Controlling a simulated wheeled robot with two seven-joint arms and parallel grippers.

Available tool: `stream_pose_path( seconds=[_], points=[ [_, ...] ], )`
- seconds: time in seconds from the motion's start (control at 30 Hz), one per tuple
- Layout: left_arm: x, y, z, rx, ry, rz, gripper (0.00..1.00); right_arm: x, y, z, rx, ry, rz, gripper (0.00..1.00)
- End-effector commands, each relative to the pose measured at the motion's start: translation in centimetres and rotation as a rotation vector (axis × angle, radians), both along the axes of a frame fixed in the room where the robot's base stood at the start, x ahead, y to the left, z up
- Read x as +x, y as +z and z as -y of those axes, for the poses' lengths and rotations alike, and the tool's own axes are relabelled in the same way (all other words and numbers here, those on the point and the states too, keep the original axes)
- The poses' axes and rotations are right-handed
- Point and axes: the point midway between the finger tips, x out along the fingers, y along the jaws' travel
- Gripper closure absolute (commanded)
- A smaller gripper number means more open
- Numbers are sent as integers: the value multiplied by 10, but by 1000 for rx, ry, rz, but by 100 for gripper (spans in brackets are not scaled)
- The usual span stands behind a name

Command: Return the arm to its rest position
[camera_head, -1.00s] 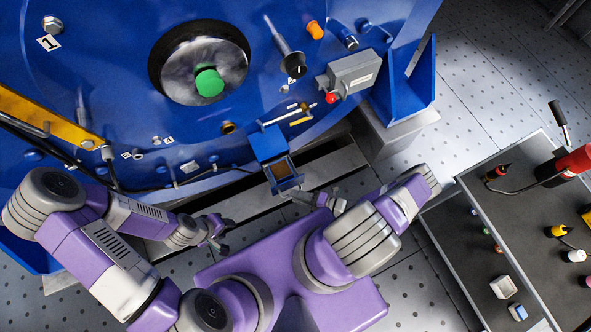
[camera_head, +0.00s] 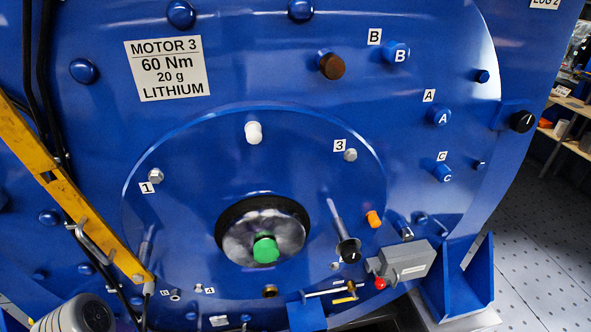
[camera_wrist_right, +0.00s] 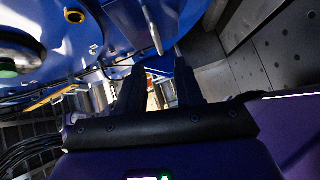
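My right gripper (camera_wrist_right: 160,78) shows in the right wrist view as two dark fingers. They stand apart, with nothing held between them; blue and yellowish parts show through the gap beyond. In the head view a grey rounded part of my left arm (camera_head: 85,315) shows at the bottom left edge. My left gripper is out of view, and no part of my right arm shows in the head view.
The blue motor housing (camera_head: 290,90) fills most of the head view, with a green-centred hub (camera_head: 265,249), a yellow bar (camera_head: 75,200) and a grey box with a red knob (camera_head: 402,262). Perforated floor (camera_head: 535,265) is clear at right.

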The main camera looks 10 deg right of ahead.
Motion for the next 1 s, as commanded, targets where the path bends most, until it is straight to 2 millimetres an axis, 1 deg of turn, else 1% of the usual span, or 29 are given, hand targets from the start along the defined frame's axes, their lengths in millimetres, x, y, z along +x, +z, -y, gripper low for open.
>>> stream_pose_path(
  seconds=[0.07,0.17,0.27,0.3,0.37,0.4,0.47,0.5,0.57,0.6,0.67,0.7,0.77,0.8,0.87,0.9,1.0],
  points=[
    [0,1,0,0,0,0,57,1,2,-4,-15,27,8,64],
    [0,3,0,0,0,0,57,2,10,-21,-94,160,47,64],
    [0,8,0,0,0,0,57,-3,25,-49,-251,419,151,64],
    [0,10,0,0,0,0,57,-7,31,-61,-329,549,217,64],
    [0,14,0,0,0,0,57,-15,41,-75,-450,753,340,64],
    [0,16,0,0,0,0,57,-20,48,-81,-530,886,434,64],
    [0,19,0,0,0,0,57,-27,56,-87,-643,1081,590,64],
    [0,21,0,0,0,0,57,-30,63,-90,-713,1206,703,64],
    [0,24,0,0,0,0,57,-31,73,-91,-815,1387,890,64],
    [0,27,0,0,0,0,57,-30,79,-90,-880,1503,1024,64],
    [0,30,0,0,0,0,57,-26,91,-91,-967,1665,1243,64],
    [0,32,0,0,0,0,57,-21,100,-91,-1021,1763,1396,64],
    [0,35,0,0,0,0,57,-12,114,-93,-1092,1892,1629,64],
    [0,36,0,0,0,0,57,-5,123,-96,-1133,1962,1782,64],
    [0,38,0,0,0,0,57,4,138,-102,-1180,2043,2001,64],
    [0,40,0,0,0,0,57,10,146,-106,1153,-1989,-2035,64],
    [0,42,0,0,0,0,57,20,164,-116,1035,-1767,-1975,64]
  ],
)
